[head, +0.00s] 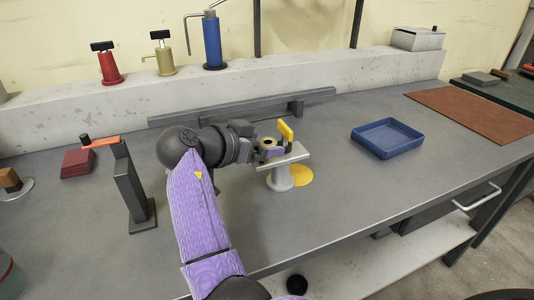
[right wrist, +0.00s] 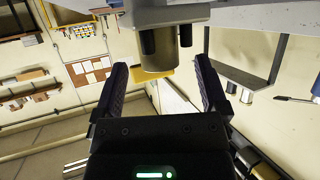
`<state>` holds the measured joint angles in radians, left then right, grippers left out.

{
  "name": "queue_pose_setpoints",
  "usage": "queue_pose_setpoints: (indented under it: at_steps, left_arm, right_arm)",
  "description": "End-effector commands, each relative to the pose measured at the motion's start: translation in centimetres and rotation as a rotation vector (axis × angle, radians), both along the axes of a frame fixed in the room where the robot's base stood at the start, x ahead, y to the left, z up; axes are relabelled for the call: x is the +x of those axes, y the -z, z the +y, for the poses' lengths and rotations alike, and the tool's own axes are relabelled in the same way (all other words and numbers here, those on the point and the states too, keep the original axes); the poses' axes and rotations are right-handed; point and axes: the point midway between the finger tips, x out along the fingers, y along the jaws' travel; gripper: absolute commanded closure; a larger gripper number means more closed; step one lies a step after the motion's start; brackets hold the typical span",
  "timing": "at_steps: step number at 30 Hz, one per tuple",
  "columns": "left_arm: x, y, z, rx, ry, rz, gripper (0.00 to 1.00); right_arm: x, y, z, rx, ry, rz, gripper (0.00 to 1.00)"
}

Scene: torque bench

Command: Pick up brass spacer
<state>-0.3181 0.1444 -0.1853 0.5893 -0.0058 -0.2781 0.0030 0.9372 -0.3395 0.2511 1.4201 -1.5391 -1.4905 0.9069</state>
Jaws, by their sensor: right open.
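The brass spacer (head: 267,142), a short ring with a dark hole, stands on the pale plate of a small pedestal (head: 280,178). My right gripper (head: 270,149) is at the plate with its fingers around the spacer, partly hiding it. In the right wrist view, the right gripper (right wrist: 160,70) has its two dark fingers apart. A dull brass-coloured cylinder (right wrist: 158,60), seemingly the spacer, lies between the fingertips with gaps at both sides. My left gripper is not in view.
A yellow upright piece (head: 286,132) stands at the plate's far side, close to the fingers. A blue tray (head: 387,139) is to the right. A dark post with an orange arm (head: 129,189) stands left. The bench's front right is clear.

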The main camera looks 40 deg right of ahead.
Motion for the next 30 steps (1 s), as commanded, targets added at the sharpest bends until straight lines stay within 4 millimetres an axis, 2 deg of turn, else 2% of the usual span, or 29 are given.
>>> queue_pose_setpoints:
  at_steps: [6,19,27,30]
  left_arm:
    - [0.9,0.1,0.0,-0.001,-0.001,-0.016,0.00]
    - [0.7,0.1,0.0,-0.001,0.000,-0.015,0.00]
    - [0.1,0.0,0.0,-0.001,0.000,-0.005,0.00]
    - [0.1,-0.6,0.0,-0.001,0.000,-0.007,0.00]
  right_arm:
    - [0.0,-0.1,-0.2,0.000,-0.001,-0.001,0.07]
    - [0.0,0.0,-0.1,0.001,-0.001,-0.001,0.98]
    - [0.0,-0.1,-0.1,0.000,-0.001,-0.002,1.00]
    - [0.0,-1.2,-0.1,0.000,-0.001,-0.006,1.00]
